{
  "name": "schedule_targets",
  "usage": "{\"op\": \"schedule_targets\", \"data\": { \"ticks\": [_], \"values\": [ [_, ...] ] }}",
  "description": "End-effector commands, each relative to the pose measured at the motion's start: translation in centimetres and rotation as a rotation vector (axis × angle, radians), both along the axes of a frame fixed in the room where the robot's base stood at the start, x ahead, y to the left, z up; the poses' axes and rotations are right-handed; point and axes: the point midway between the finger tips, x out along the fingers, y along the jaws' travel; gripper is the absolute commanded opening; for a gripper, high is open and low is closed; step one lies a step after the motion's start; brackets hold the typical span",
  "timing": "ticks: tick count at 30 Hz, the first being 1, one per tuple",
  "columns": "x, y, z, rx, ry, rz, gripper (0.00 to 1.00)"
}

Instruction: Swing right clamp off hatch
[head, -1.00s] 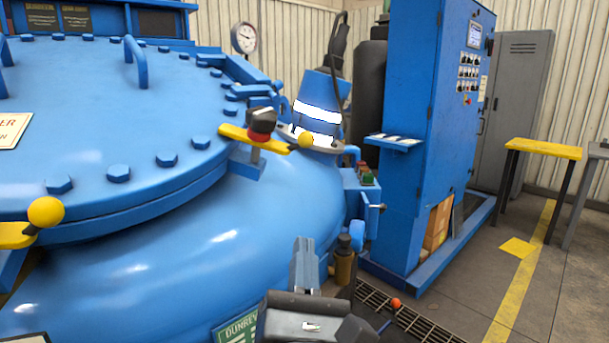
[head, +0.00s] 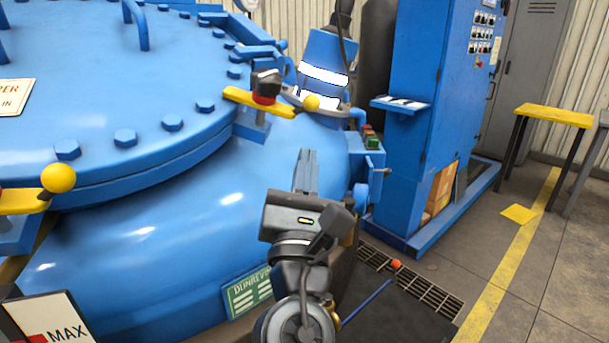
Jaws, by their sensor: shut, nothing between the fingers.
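The blue furnace hatch (head: 90,90) is a round bolted lid at the left and middle of the head view. The right clamp (head: 258,104) has a yellow bar with a red and black knob on top and a yellow ball at its right end. The bar lies across the hatch rim. My gripper (head: 307,157) is below and to the right of the clamp, apart from it, with its fingers pointing up in the picture. The fingers are shut and empty. A second yellow clamp (head: 20,200) with a ball end sits at the left edge, partly cut off.
A blue cone-shaped fitting with a white band (head: 324,75) stands just behind the clamp's ball. A blue control cabinet (head: 425,120) stands to the right. A floor grate (head: 425,290) and a yellow-topped table (head: 553,115) are farther right, with open floor around.

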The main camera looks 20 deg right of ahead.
Motion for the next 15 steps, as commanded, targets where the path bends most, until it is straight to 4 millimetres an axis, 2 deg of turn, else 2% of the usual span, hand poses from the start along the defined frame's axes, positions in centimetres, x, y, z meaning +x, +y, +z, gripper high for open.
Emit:
{"op": "schedule_targets", "data": {
  "ticks": [1,9,15],
  "values": [
    [0.8,-0.5,0.9,0.001,-0.001,-0.004,0.00],
    [4.7,-2.6,3.2,0.002,-0.001,-0.001,0.00],
    [6.4,-3.5,4.0,0.001,0.000,-0.001,0.00]
  ]
}}
